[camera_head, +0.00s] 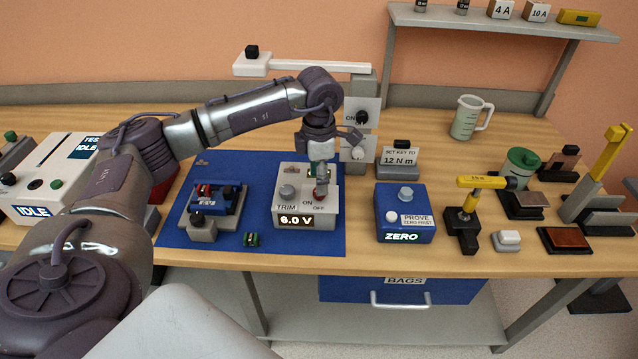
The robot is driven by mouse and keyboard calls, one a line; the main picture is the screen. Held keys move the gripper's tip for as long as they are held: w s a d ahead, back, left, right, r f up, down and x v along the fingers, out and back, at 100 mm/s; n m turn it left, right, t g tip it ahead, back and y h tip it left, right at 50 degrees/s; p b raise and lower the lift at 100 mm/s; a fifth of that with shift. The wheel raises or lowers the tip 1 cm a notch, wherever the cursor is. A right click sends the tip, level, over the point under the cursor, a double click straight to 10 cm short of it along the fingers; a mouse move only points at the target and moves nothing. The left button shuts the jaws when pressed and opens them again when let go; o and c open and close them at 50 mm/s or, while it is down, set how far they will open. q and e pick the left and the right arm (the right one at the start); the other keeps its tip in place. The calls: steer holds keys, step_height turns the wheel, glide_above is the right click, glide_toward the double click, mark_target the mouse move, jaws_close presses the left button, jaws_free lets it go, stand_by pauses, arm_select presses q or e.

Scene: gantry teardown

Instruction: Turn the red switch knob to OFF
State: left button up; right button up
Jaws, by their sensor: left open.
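The red switch knob (321,196) sits on top of a light grey box (283,217) with a TRIM knob (287,192) to its left. The box has ON and OFF printed near the red knob and a display reading 6.0 V. My left gripper (319,180) points down directly over the red knob, with its fingers open. The fingers hide much of the knob, so I cannot tell whether they touch it or which way it points. My right gripper is not in view.
The box stands on a blue mat (255,165) beside a blue-and-red fixture (217,203) and a small green part (251,239). A blue ZERO box (403,226) stands to the right.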

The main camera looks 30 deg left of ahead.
arm_select(q)
steer(key=shift+f, duration=1.8)
jaws_close()
